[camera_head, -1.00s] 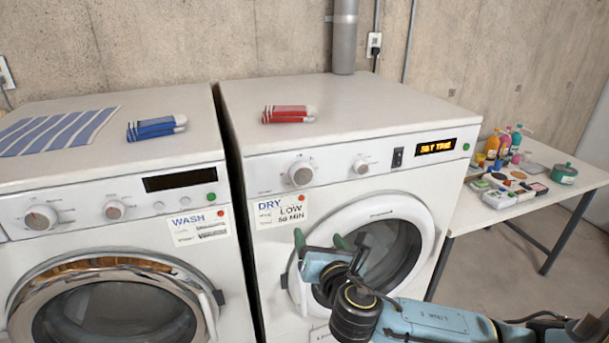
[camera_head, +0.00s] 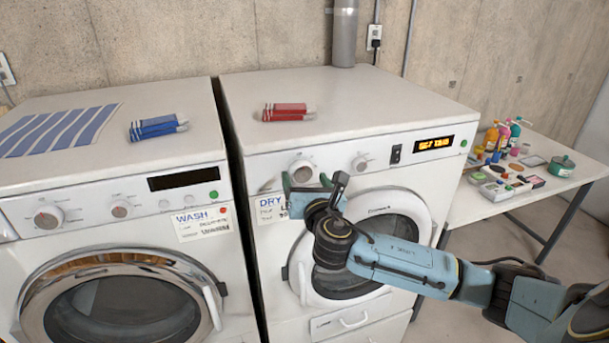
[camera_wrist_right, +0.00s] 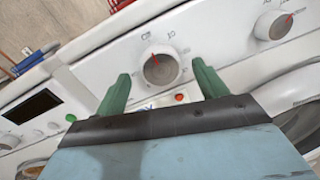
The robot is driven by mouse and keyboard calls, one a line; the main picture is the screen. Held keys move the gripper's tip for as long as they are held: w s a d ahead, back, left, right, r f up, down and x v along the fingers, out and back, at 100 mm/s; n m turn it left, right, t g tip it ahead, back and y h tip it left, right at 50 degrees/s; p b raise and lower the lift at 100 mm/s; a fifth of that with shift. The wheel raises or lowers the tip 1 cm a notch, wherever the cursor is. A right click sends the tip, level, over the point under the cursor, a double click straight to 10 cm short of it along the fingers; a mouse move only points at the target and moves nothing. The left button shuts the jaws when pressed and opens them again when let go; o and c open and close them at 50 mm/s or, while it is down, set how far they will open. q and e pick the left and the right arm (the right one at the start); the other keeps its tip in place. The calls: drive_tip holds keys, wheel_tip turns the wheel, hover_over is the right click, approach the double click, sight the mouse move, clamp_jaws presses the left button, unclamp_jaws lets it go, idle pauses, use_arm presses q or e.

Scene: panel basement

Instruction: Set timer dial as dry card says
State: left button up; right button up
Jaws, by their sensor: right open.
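The dryer (camera_head: 420,165) on the right has a larger left dial (camera_head: 302,171) and a smaller right dial (camera_head: 360,163). I cannot tell from markings which is the timer. Its orange display (camera_head: 433,143) seems to read "SET TIME". The dry card (camera_head: 268,207) is below the larger dial, partly hidden by my gripper. My right gripper (camera_head: 306,184) is open just in front of the larger dial. In the right wrist view that dial (camera_wrist_right: 160,69) sits between the spread fingers (camera_wrist_right: 162,80), its red mark near the top. The smaller dial (camera_wrist_right: 272,25) shows at upper right. My left gripper is out of view.
A washer (camera_head: 110,215) with its own card (camera_head: 201,223) stands left of the dryer. A side table (camera_head: 500,205) with bottles stands right. A rocker switch (camera_head: 395,154) is beside the smaller dial.

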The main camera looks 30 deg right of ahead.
drive_tip(key=shift+w+d, duration=0.25)
drive_tip(key=shift+w, duration=0.45)
drive_tip(key=shift+c, duration=0.3)
drive_tip(key=c, duration=0.9)
